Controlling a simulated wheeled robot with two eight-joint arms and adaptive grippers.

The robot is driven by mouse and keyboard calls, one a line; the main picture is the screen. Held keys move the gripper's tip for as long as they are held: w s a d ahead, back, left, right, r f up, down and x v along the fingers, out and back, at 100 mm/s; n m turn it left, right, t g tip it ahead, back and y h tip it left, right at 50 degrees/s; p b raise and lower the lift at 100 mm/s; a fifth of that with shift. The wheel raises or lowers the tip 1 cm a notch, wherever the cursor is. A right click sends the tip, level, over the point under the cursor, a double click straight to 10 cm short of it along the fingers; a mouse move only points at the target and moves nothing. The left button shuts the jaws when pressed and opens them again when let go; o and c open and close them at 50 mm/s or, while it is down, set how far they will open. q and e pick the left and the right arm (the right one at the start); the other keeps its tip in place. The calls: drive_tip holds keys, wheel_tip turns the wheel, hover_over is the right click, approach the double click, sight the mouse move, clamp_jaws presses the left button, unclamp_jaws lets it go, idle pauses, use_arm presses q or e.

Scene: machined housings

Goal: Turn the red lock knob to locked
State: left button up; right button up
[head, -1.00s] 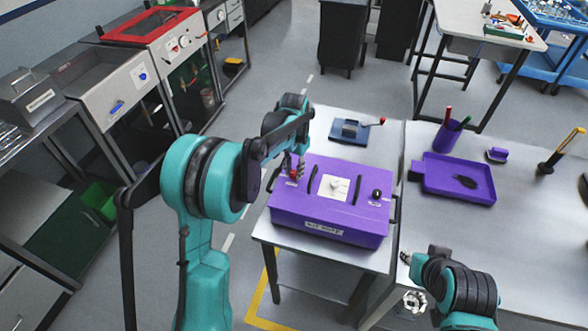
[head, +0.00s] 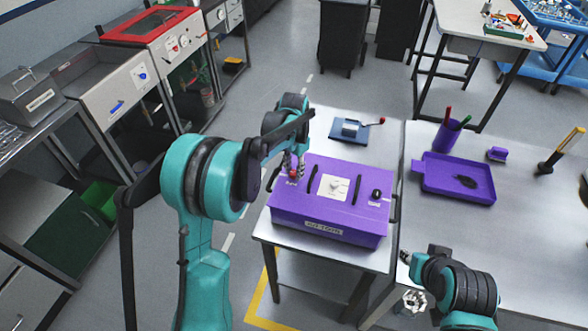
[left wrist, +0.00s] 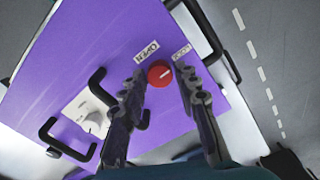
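The red lock knob (left wrist: 159,74) is a round red disc with a white pointer line, on the purple housing (left wrist: 78,52). In the left wrist view the line points right, toward one of two small white labels (left wrist: 147,51). My left gripper (left wrist: 162,80) is open, its dark fingers on either side of the knob. Whether they touch it I cannot tell. In the head view, the left gripper (head: 294,166) is over the left end of the housing (head: 318,213) and partly hides the knob (head: 293,175). My right arm is low at right; its finger state is unclear.
The housing has black handles, a white plate with a knob (head: 336,187) and a black knob (head: 376,194). Behind it lies a dark blue fixture (head: 349,131) with a red-tipped lever. A purple tray (head: 455,179) and cup (head: 448,136) stand on the right table.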

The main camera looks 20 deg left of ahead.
sight(294, 172)
use_arm(q)
drive_tip(key=shift+o, duration=0.3)
wheel_tip(294, 172, up, 12)
idle(0.4)
drive_tip(key=shift+s, duration=0.1)
idle(0.3)
drive_tip(key=s+n+t+b, duration=0.3)
drive_tip(key=s+t, duration=0.1)
drive_tip(key=s, duration=1)
drive_tip(key=s+f+n+t+b, duration=0.2)
drive_tip(key=s+f+t, duration=0.1)
drive_tip(key=s+f, duration=0.5)
drive_tip(key=s, duration=0.3)
drive_tip(key=shift+s+a+n, duration=0.25)
drive_tip(key=shift+s+n, duration=0.15)
drive_tip(key=shift+r, duration=0.1)
